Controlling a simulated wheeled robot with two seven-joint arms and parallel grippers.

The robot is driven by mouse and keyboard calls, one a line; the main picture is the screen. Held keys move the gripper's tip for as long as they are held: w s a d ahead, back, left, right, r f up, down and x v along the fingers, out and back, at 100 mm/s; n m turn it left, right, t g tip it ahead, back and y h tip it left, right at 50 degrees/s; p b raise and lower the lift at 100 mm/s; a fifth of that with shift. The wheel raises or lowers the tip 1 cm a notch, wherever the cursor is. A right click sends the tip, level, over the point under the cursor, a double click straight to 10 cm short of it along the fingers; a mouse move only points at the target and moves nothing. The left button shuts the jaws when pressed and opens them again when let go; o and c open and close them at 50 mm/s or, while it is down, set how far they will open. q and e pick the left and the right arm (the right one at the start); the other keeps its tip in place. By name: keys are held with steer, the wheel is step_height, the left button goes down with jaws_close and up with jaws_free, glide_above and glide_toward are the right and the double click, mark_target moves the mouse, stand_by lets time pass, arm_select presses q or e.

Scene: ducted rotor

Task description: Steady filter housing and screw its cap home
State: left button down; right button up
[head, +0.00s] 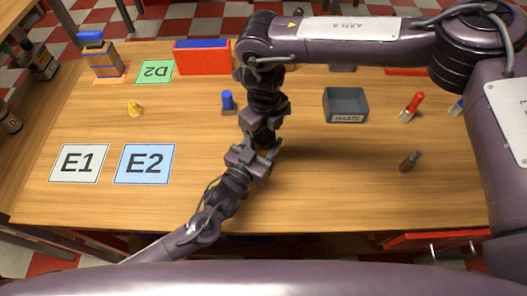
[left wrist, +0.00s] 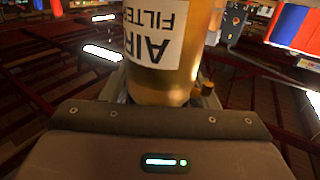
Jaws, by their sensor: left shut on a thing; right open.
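The filter housing (left wrist: 167,82) is an amber cylinder with a white "AIR FILTER" label, upside down in the left wrist view. My left gripper (left wrist: 160,95) is shut around it. In the head view my left gripper (head: 252,160) is at mid-table, and the arms hide the housing there. My right gripper (head: 265,132) is open, pointing down just above the left one. I cannot tell whether it touches the housing. A small blue cylinder (head: 228,100) stands on the table left of the right arm. I cannot tell whether it is the cap.
A grey waste bin (head: 346,105), a red-handled tool (head: 412,106) and a small brown bottle (head: 409,161) are on the right. Cards E1 (head: 79,163), E2 (head: 144,163) and D2 (head: 155,72) lie on the left. A red-and-blue box (head: 202,60) stands behind. The front middle is clear.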

steer(key=c, duration=1)
steer(key=m, duration=0.3)
steer(key=o, duration=1.1)
steer(key=shift+r, duration=0.15)
steer(key=shift+r, duration=2.15)
